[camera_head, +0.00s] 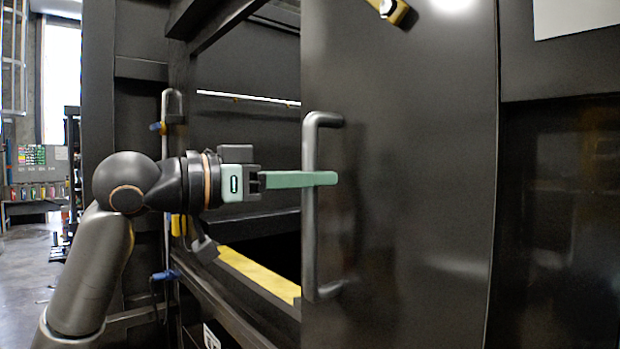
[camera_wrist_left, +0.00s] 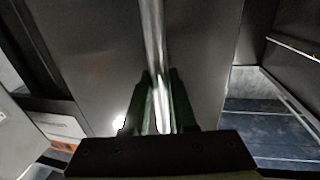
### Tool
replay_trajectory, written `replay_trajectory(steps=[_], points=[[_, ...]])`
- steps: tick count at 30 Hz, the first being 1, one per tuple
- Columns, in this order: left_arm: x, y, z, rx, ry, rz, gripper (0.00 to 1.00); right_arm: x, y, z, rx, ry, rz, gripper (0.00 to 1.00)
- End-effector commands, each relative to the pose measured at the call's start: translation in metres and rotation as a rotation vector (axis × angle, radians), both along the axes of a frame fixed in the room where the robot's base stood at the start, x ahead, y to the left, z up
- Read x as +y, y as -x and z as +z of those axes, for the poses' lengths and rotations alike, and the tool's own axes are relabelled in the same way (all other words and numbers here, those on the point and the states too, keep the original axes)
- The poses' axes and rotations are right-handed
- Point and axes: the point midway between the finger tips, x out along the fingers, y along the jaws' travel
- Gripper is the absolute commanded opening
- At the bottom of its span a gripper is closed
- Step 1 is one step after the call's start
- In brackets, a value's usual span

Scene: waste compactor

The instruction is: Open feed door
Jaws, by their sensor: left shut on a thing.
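The feed door (camera_head: 420,180) is a large dark metal panel filling the middle of the head view. A long grey vertical bar handle (camera_head: 309,240) stands near its left edge. My left gripper (camera_head: 326,179) comes in from the left with its green fingers level, shut on the handle at about mid-height. In the left wrist view the bright handle bar (camera_wrist_left: 152,40) runs down between the two fingers (camera_wrist_left: 162,105), in front of the grey door (camera_wrist_left: 100,50). The door stands open, with a dark opening (camera_head: 250,130) to its left. My right gripper is not in view.
A yellow strip (camera_head: 258,273) edges the opening's lower sill. A grey vertical bar with blue fittings (camera_head: 166,200) stands on the frame behind my left arm. A brass-coloured latch piece (camera_head: 390,10) sits high on the door. Open floor (camera_head: 35,265) shows at far left.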

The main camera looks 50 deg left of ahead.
Motion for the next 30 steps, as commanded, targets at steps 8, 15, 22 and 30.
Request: replay_trajectory(steps=[8,15,22,30], points=[[0.0,0.0,0.0,-0.001,0.0,-0.001,0.39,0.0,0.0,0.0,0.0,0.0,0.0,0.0],[0.0,0.0,0.0,-0.001,0.0,0.0,0.55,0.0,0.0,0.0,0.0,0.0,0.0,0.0],[0.001,0.005,-0.001,-0.002,0.001,0.0,0.55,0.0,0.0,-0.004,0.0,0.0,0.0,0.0],[0.015,0.052,-0.004,-0.007,0.001,0.001,0.55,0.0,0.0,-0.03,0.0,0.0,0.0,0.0]])
